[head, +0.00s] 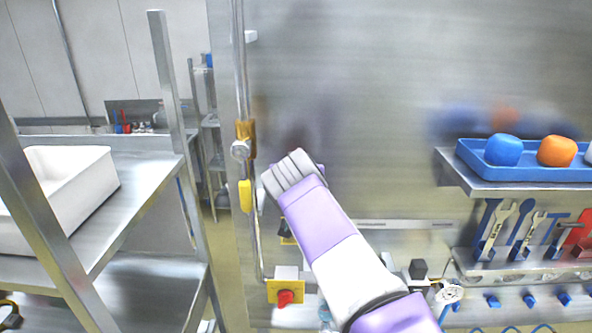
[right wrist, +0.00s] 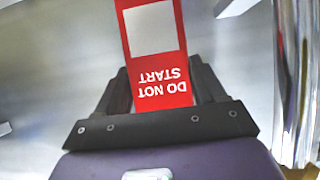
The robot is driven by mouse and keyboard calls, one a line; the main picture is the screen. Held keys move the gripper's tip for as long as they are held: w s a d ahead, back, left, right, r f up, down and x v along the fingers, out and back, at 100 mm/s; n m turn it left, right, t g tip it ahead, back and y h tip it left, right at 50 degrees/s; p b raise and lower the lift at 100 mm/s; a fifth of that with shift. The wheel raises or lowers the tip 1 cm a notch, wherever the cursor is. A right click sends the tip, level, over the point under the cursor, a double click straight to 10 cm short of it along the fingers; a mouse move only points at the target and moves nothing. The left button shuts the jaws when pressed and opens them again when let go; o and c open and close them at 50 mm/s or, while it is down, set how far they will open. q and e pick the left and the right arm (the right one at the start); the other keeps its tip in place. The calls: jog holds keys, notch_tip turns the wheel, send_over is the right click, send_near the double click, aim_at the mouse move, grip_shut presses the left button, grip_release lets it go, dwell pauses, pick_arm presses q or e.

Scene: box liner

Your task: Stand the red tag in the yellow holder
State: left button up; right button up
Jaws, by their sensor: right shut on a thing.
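The red tag (right wrist: 160,72), with a white square and the words "DO NOT START", is between the two dark fingers of my right gripper (right wrist: 163,88) in the right wrist view. The gripper is shut on it. In the head view my right arm reaches up from the lower right towards the pipe, and its fingers and the tag are hidden. A yellow piece (head: 245,196) hangs on the upright pipe just left of my arm's end. I cannot tell for sure whether it is the yellow holder. My left gripper is not in view.
A yellow box with a red knob (head: 285,298) sits below my arm. A blue tray (head: 535,174) with round blue and orange things is on a shelf at right, above hanging tools (head: 493,228). A white bin (head: 85,190) stands on a steel rack at left.

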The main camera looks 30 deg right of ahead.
jog(key=shift+w+f, duration=0.1)
jog(key=shift+f, duration=0.45)
jog(key=shift+f+b, duration=0.85)
jog(key=shift+b, duration=0.25)
jog(key=shift+f+b, duration=2.15)
jog(key=shift+f, duration=0.3)
jog(key=o, duration=1.1)
jog(key=b+v, duration=0.1)
jog(key=v, duration=0.6)
jog(key=shift+s, duration=0.3)
